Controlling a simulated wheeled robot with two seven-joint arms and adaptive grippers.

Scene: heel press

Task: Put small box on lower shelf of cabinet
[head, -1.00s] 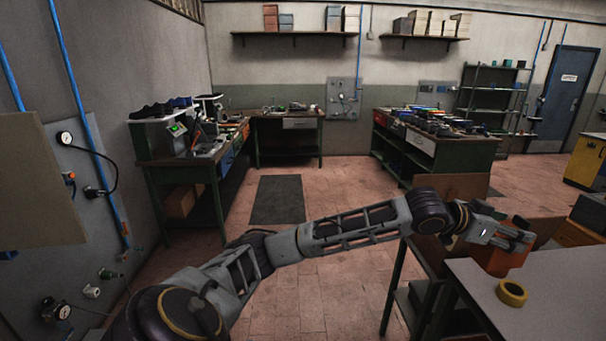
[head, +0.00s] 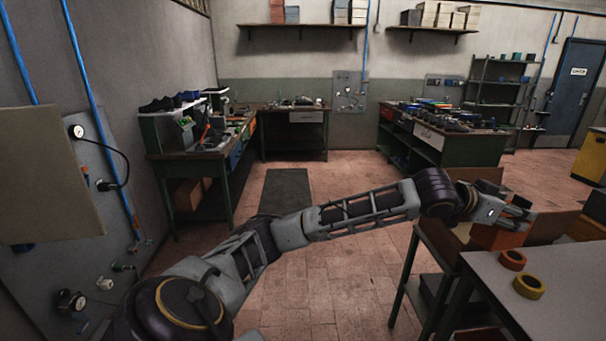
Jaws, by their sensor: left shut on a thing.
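My left gripper (head: 512,212) reaches in above the near right bench. It is shut on a small orange-red box (head: 495,238), which hangs just below the fingers; the fingers hide part of its top. A green-framed unit (head: 430,145) with open shelves stands at the back right, with many small parts on its top. It may be the cabinet, but I cannot tell for sure. My right gripper is not in view.
The grey bench (head: 560,280) at right carries a red ring (head: 512,259) and a yellow tape roll (head: 528,287). An open cardboard box lies behind the gripper. Another bench (head: 190,150) stands at left.

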